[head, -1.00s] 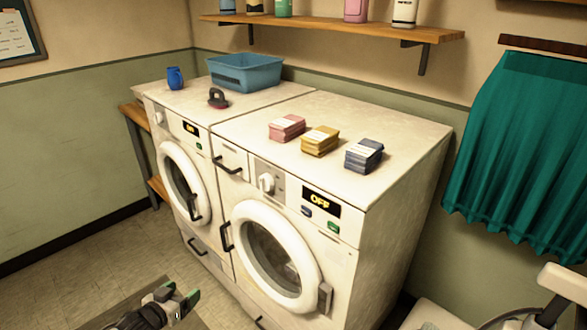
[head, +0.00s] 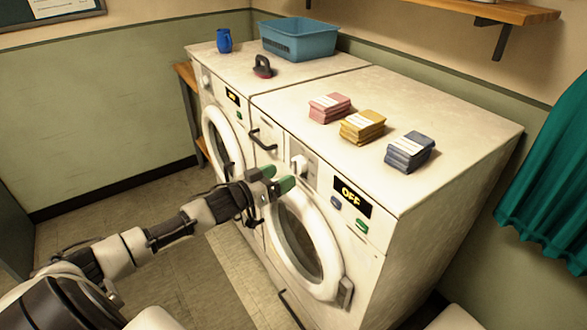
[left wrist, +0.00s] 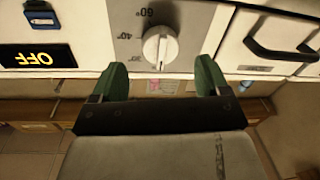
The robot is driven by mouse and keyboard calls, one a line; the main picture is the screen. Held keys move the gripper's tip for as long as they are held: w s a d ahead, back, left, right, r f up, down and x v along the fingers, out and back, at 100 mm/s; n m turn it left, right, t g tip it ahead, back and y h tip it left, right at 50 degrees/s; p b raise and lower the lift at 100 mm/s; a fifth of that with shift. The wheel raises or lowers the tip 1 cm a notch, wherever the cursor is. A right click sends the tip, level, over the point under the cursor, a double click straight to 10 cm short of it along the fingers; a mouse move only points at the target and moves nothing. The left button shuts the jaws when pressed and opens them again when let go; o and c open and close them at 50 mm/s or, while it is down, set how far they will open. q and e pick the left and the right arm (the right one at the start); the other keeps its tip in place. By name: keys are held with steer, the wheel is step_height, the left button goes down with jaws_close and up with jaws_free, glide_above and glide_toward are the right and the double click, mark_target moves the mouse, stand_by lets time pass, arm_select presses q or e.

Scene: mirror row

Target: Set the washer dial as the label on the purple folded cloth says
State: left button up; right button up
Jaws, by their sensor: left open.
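The right washer's white dial (head: 299,165) sits on a grey panel left of the OFF display (head: 352,197). In the left wrist view the dial (left wrist: 160,47) appears upside down with marks 60°, 40° and 30° beside it; its handle stands roughly upright, and I cannot tell which mark it selects. My left gripper (head: 277,180) is open in front of the dial, its green fingertips (left wrist: 161,82) apart on either side of it. Labelled cloth stacks are pink (head: 329,108), yellow (head: 362,126) and slate-blue (head: 410,151); none looks clearly purple. Their label text is too small to read.
The left washer (head: 220,109) carries a blue basket (head: 298,38), a blue mug (head: 224,41) and a dark red-and-black item (head: 262,66). Door handles stick out of the fronts. A wall shelf (head: 490,10) and teal curtain (head: 550,180) are at right.

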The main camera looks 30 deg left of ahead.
mark_target(293, 170)
arm_select(q)
steer(key=x, duration=0.3)
steer(key=shift+w, duration=0.15)
steer(key=shift+x, duration=0.75)
arm_select(e)
steer(key=shift+w+d+r, duration=0.25)
steer(key=shift+w+r, duration=0.1)
arm_select(q)
steer(key=c, duration=0.9)
arm_select(e)
steer(key=shift+s, duration=0.1)
